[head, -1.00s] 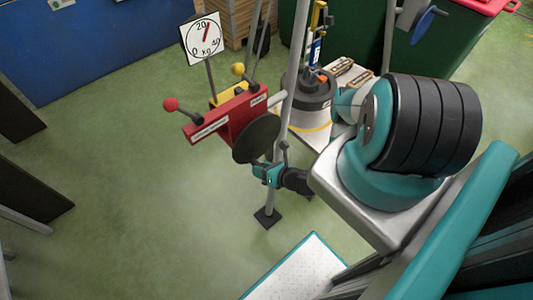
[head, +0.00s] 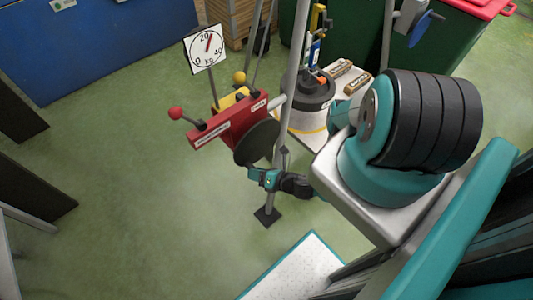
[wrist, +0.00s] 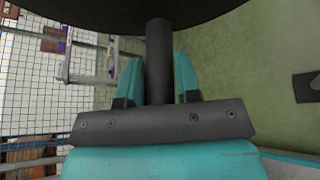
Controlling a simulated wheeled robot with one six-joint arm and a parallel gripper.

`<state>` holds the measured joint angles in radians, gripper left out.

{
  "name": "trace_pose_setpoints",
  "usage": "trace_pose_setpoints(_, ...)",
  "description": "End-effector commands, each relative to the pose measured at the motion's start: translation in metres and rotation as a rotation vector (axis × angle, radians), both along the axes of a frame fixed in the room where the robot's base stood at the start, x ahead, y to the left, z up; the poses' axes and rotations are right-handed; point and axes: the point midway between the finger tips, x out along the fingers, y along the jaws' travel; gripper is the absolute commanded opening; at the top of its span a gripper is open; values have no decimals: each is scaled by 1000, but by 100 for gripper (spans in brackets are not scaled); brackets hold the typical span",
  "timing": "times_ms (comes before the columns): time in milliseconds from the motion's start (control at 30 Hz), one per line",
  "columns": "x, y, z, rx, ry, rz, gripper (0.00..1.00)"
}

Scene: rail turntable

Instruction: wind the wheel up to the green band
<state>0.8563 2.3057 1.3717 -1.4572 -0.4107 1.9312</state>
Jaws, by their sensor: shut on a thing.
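The wheel (head: 257,142) is a dark disc on the side of a red machine (head: 225,121). My gripper (head: 262,178) is below it in the head view. In the wrist view the wheel's dark underside (wrist: 70,10) fills the top, and a dark round handle (wrist: 159,55) runs down from it. My gripper (wrist: 159,85) is shut on this handle, one teal finger on each side. The dial (head: 206,48) marked 0, 20, 40 kg has a red needle pointing near 20, slightly right of upright. I cannot make out a green band on it.
A red-knobbed lever (head: 176,113) sticks out left of the machine, and a yellow knob (head: 239,77) stands above it. A grey pole (head: 289,95) rises beside the wheel. A dark drum (head: 308,103) stands behind. The green floor (head: 120,180) at left is clear.

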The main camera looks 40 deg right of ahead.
Motion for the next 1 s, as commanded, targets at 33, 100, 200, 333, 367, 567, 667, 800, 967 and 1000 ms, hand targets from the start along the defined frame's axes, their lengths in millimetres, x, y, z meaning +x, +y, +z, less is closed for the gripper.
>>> trace_pose_setpoints(33, -2, 5, 4, 17, -4, 13, 0)
trace_pose_setpoints(100, -2, 6, 4, 26, -4, 13, 0)
trace_pose_setpoints(200, -2, 6, 3, 29, -4, 12, 0)
trace_pose_setpoints(333, -1, 6, 3, 28, -4, 13, 0)
trace_pose_setpoints(367, -1, 5, 3, 27, -5, 14, 0)
trace_pose_setpoints(567, -1, 7, 8, 56, -7, 13, 0)
trace_pose_setpoints(667, -1, 9, 11, 89, -7, 12, 0)
trace_pose_setpoints(800, -1, 11, 15, 133, -7, 12, 0)
trace_pose_setpoints(967, -1, 13, 18, 178, -10, 10, 0)
trace_pose_setpoints(1000, -1, 13, 19, 190, -10, 11, 0)
